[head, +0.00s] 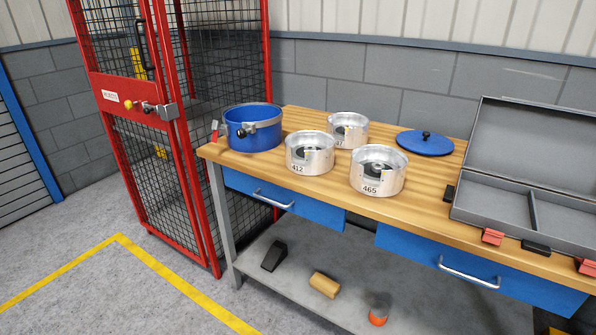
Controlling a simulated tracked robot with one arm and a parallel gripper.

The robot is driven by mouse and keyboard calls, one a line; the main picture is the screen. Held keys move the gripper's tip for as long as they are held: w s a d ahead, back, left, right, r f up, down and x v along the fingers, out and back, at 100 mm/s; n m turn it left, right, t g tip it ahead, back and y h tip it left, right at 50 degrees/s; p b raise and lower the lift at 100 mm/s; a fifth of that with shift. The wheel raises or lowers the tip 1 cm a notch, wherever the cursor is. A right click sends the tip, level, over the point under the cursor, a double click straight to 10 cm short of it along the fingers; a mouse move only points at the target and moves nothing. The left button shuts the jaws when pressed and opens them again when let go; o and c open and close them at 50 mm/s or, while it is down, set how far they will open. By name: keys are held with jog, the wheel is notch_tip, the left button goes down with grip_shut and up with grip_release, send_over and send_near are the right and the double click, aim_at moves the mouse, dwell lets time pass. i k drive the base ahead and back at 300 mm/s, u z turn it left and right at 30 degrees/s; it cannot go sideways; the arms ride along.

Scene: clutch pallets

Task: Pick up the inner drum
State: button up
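Three silver metal drums stand upright on a wooden workbench (290,172). The back drum (348,127) has a label partly hidden by the 412 drum. A blue round housing (254,136) with a grey rim and a front clamp stands at the bench's left end. A blue lid (424,143) with a black knob lies behind and right of the drums. I cannot tell from the frame which drum is the inner one. My gripper is not in view.
An open grey case (500,208) takes the bench's right end. A red-framed mesh cage (187,120) stands left of the bench. The lower shelf (295,290) holds a dark wedge, a wooden cylinder and an orange item. Floor at front left is clear.

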aim_at(376, 170)
jog(key=u, duration=1.75)
jog(key=k, duration=0.6)
jog(key=z, duration=1.75)
jog(key=i, duration=0.85)
jog(key=z, duration=0.05)
